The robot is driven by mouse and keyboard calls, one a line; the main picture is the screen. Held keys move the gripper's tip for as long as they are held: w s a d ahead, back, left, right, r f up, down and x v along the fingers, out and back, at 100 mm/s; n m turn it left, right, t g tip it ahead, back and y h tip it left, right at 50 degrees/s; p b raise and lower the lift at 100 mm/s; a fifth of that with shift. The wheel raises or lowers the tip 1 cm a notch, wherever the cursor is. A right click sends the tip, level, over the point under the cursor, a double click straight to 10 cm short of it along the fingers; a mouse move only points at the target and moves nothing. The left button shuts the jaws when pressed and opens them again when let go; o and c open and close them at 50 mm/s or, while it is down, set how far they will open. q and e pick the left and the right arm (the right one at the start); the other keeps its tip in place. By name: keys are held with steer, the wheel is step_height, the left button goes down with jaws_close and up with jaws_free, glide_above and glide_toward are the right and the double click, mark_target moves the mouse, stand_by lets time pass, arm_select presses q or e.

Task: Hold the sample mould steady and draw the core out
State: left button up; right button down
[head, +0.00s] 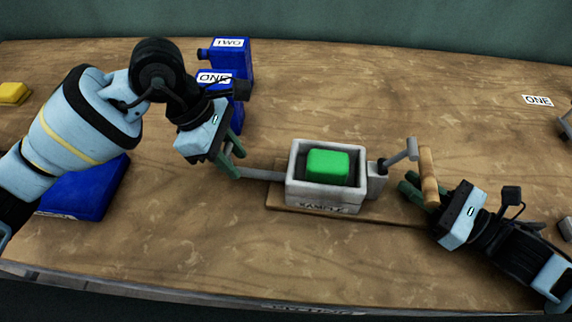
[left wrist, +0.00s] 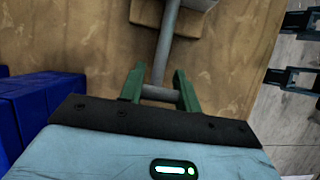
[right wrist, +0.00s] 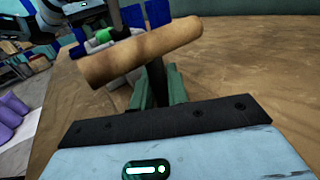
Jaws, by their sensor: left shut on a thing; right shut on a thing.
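The sample mould (head: 324,198) is a pale grey open-topped box on a thin wooden board in the middle of the table. A green block (head: 327,163) sits inside it, its top near the rim. A grey bar (head: 262,174) sticks out from the mould's left side. My left gripper (head: 234,166) is shut on the bar's end; the left wrist view shows its crosspiece (left wrist: 160,94) between the fingers. On the mould's right is a grey crank arm (head: 400,157) with a wooden handle (head: 429,177). My right gripper (head: 412,188) is shut at this handle; its exact grip is partly hidden.
Two blue containers (head: 232,60) marked "ONE" and "TWO" stand behind my left gripper. A larger blue box (head: 88,195) lies under my left arm. A yellow object (head: 13,93) is at the far left. A "ONE" label (head: 538,100) lies at the right. The table behind the mould is clear.

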arm_select(q)
steer(key=shift+w+a, duration=0.1)
steer(key=shift+a, duration=0.55)
steer(key=o, duration=1.2)
steer(key=shift+c, duration=0.2)
steer(key=shift+d, duration=0.1)
steer(key=v, duration=1.2)
arm_select(e)
steer(key=c, duration=1.3)
jaws_free()
steer(key=shift+d, duration=0.1)
